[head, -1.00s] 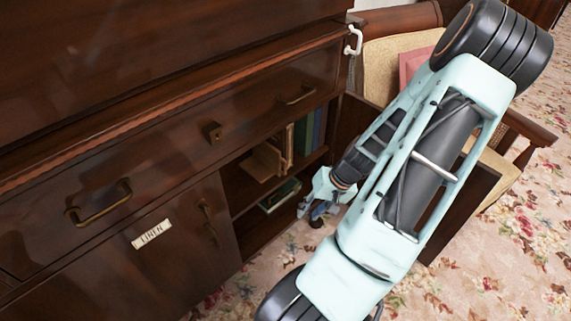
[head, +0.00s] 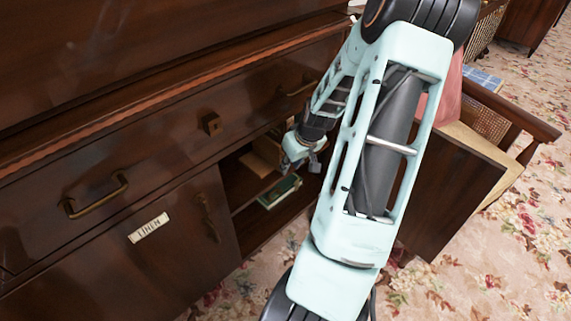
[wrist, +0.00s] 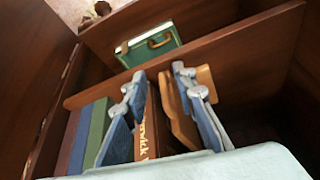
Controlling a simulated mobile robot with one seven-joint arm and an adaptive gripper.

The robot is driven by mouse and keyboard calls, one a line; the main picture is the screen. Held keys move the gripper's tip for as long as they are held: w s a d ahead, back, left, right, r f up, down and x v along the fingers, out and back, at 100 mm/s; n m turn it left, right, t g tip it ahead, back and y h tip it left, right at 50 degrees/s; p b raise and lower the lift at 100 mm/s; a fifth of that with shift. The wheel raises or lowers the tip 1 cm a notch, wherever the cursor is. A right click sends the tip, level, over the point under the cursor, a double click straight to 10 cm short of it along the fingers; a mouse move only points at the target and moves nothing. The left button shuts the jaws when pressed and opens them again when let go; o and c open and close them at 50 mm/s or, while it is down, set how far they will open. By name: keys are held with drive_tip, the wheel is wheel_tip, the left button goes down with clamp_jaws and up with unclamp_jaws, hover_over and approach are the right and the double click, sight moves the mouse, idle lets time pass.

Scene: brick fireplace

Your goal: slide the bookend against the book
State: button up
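The wooden bookend (wrist: 180,112) stands on the cabinet shelf in the wrist view, its pale wood also showing in the head view (head: 257,163). To its left is a brown book (wrist: 149,128) with pale lettering on its spine; a narrow dark gap shows between the two. My gripper (wrist: 160,80) is open, with one blue-padded finger by the brown book's left side and the other over the bookend's right part. I cannot tell whether either finger touches. In the head view my gripper (head: 314,163) is at the cabinet opening and hides the books.
Green, blue and maroon books (wrist: 88,135) stand left of the brown book. A green book (head: 280,192) lies on the lower compartment's floor. The open cabinet door (head: 445,200) is right of my arm. An armchair (head: 500,125) stands behind it.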

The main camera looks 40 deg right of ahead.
drive_tip(key=w, duration=0.2)
drive_tip(key=shift+w+d+f, duration=0.1)
drive_tip(key=shift+w+d, duration=0.05)
drive_tip(key=shift+w, duration=0.2)
drive_tip(key=shift+w+f+b, duration=0.2)
drive_tip(key=shift+f+b, duration=0.3)
drive_tip(key=shift+b, duration=0.05)
clamp_jaws()
drive_tip(key=shift+d, duration=0.1)
